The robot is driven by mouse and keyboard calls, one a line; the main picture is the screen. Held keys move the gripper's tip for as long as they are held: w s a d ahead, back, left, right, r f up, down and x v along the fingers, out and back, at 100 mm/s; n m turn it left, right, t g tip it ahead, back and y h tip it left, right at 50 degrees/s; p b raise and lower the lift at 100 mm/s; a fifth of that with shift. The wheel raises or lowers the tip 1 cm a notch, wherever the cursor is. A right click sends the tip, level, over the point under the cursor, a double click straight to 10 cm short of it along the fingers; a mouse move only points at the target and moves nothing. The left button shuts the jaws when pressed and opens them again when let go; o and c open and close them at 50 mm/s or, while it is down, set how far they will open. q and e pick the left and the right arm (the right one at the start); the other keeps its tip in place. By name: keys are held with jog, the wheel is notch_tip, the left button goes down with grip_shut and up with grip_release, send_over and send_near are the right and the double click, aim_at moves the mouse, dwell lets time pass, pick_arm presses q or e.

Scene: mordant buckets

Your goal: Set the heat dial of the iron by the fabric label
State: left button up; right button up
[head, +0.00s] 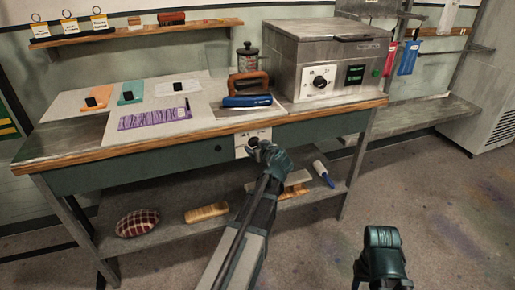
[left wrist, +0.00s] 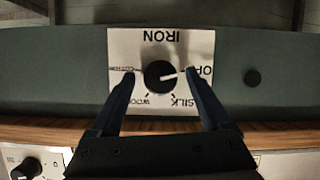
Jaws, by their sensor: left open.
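The iron's heat dial is a black knob (left wrist: 160,75) on a pale plate (left wrist: 118,45) marked IRON, upside down in the left wrist view. OFF, SILK, WOOL and a partly hidden word ring the knob. Its white mark points right, toward OFF. The plate also shows on the bench front in the head view (head: 240,147). My left gripper (left wrist: 160,80) is open, a fingertip on each side of the knob, apart from it; it also shows in the head view (head: 264,150). A purple patterned strip (head: 155,117) lies on a pale board; no readable fabric label shows. My right gripper (head: 383,255) hangs low right.
On the bench stand a metal box (head: 325,60) with its own dial, a blue object (head: 247,101) beside a brown handle-like piece (head: 250,83), and several small colored cards. A lower shelf (head: 165,240) holds a checked cushion (head: 137,222). Floor at right is clear.

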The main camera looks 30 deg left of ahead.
pick_arm(q)
grip_shut()
dwell(0.3)
jog(key=shift+w+d+f+m+g+y, duration=0.1)
jog(key=shift+m+g+y, duration=0.2)
jog(key=shift+m, duration=0.2)
jog(key=shift+f+m+g+y, duration=0.1)
jog(key=shift+m+g+y, duration=0.15)
jog(key=shift+m, duration=0.25)
jog(key=shift+m+g+y+b, duration=0.65)
jog(key=shift+m+b, duration=0.25)
jog(key=shift+m, duration=0.3)
jog(key=shift+d+f+m+g+y+b, duration=0.1)
jog(key=shift+m+g+y+b, duration=0.15)
jog(key=shift+m+y+b, duration=0.65)
jog(key=shift+m+g+y+b, duration=0.35)
jog(key=shift+m+b, duration=0.65)
jog(key=shift+m, duration=0.7)
